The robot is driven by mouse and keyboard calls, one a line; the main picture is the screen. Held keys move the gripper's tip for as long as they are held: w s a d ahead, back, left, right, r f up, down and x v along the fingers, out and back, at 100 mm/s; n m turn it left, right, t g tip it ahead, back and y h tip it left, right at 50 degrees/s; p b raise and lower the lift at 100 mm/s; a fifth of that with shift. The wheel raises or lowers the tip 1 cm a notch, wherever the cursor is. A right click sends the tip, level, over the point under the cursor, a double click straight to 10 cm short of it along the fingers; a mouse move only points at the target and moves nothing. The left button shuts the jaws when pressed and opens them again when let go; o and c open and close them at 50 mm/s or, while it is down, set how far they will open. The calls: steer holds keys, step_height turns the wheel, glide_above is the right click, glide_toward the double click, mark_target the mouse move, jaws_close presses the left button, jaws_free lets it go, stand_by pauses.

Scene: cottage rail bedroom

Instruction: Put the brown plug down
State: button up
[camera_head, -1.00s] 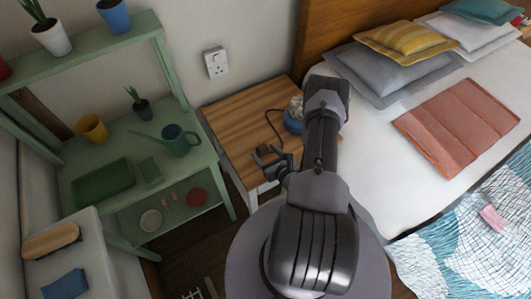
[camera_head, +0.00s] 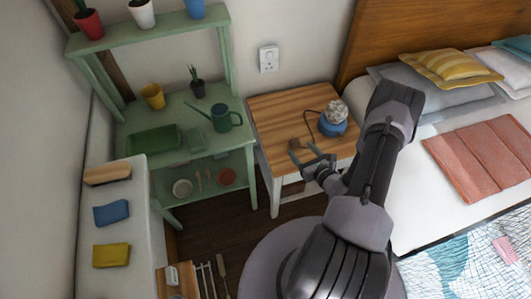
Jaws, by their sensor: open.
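A small brown piece, which looks like the brown plug (camera_head: 294,144), shows at the far left fingertip of my gripper (camera_head: 310,156). It is low over or on the front part of the wooden top of the bedside table (camera_head: 275,110). My gripper's jaws are open. At this size I cannot tell whether the plug touches a finger or rests on the wood. A dark cord runs from a lamp with a blue base (camera_head: 333,127) in a curve towards the gripper; its end is hidden by the fingers.
A white wall socket (camera_head: 268,58) is above the table. A green shelf unit (camera_head: 135,117) with a teal watering can (camera_head: 221,117) and pots stands left. A bed (camera_head: 430,215) is right. The table's left and back parts are clear.

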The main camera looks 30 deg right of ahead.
steer(key=w+a+r+n+y, duration=0.4)
steer(key=w+a+r, duration=0.15)
steer(key=r, duration=0.45)
steer(key=a+r+n+g+y, duration=0.5)
steer(key=a+r+n+y, duration=0.45)
steer(key=a+r, duration=0.65)
steer(key=s+a+r+n+g+h, duration=0.3)
steer(key=s+a+r+n, duration=0.2)
steer(key=s+n, duration=0.25)
steer(key=s+a+r+n+g+h, duration=0.35)
steer(key=s+a+r+n, duration=0.2)
steer(key=s, duration=0.35)
steer(key=s+d+r+n+t+h, duration=0.3)
steer(key=s+d+r+n+h, duration=0.1)
steer(key=n, duration=0.1)
steer(key=shift+s, duration=0.3)
steer(key=shift+d+n, duration=0.1)
steer(key=shift+n, duration=0.15)
